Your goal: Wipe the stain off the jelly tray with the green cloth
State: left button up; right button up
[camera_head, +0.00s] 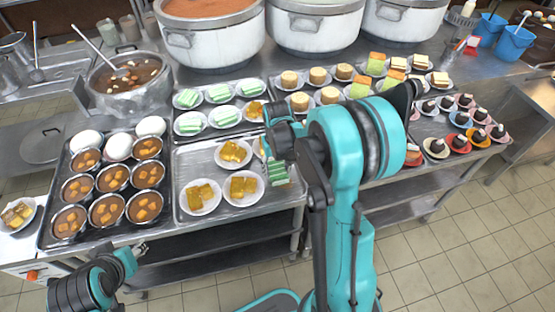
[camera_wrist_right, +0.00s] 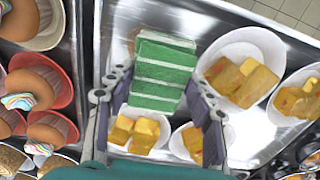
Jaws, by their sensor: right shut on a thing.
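The green cloth (camera_wrist_right: 163,62), striped with pale lines, is between the fingers of my right gripper (camera_wrist_right: 158,90) in the wrist view. My right gripper is shut on it. In the head view the cloth (camera_head: 278,173) is at the right end of the jelly tray (camera_head: 189,158), partly hidden by my right arm. The metal tray holds white plates of yellow-orange jelly (camera_head: 243,186). In the wrist view the cloth lies over or just above the tray surface (camera_wrist_right: 203,24); contact is unclear. A faint brownish mark (camera_wrist_right: 134,33) shows by its edge.
A tray of brown soup bowls (camera_head: 108,180) stands left of the jelly tray. Green cakes (camera_head: 222,92) stand behind it. Cupcakes (camera_head: 470,130) are to the right. Large pots (camera_head: 210,35) line the back. Jelly plates (camera_wrist_right: 255,62) sit close beside the cloth.

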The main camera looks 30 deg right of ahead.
aim_at(276, 170)
jog(key=shift+r+p, duration=1.2)
jog(key=shift+r, duration=0.8)
jog(key=shift+a, duration=0.15)
